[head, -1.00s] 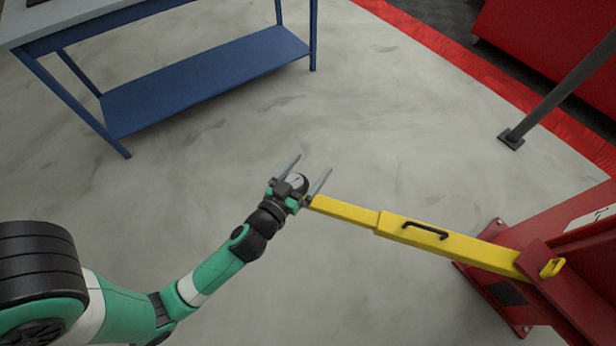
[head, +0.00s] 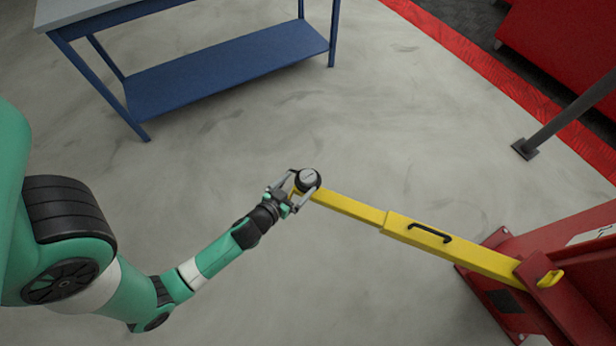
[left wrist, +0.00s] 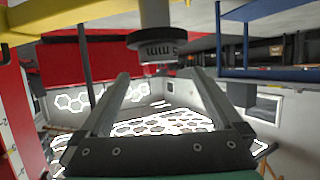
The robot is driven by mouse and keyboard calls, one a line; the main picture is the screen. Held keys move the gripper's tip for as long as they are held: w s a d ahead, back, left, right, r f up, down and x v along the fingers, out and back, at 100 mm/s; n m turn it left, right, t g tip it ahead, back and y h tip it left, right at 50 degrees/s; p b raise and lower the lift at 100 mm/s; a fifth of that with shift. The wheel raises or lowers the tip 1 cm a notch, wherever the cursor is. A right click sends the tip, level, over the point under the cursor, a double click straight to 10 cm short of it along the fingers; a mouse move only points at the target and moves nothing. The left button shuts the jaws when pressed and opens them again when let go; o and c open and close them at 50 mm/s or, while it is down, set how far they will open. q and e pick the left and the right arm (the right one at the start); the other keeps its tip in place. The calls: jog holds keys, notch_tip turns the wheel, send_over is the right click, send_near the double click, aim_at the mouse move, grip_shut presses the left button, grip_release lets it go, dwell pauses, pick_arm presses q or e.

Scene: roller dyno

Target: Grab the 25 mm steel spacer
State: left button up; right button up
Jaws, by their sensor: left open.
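A small round dark piece with a pale top, which looks like the steel spacer (head: 308,177), sits at the free end of the yellow lift arm (head: 365,212). In the left wrist view the spacer (left wrist: 152,53) is a dark disc with white lettering that seems to include "mm", below a grey cylinder. My left gripper (head: 301,185) is open, its fingers reaching to either side of the spacer. In the left wrist view the disc lies beyond and between the finger ends, with no clear contact. My right gripper is out of view.
The yellow arm runs right to a red lift base (head: 545,262). A blue workbench (head: 230,65) stands at the upper left. A grey post (head: 570,115) rises at the right near the red floor stripe (head: 500,75). The concrete floor around the gripper is clear.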

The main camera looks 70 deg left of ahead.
aim_at(306, 179)
pick_arm(q)
jog(key=x, duration=0.2)
jog(key=b+x, duration=0.1)
jog(key=x, duration=0.2)
jog(key=shift+d+f, duration=0.1)
jog(key=shift+f, duration=0.3)
jog(key=shift+s+d, duration=0.1)
jog(key=shift+s, duration=0.05)
jog(key=shift+c, duration=1)
grip_shut()
jog(key=shift+r, duration=0.1)
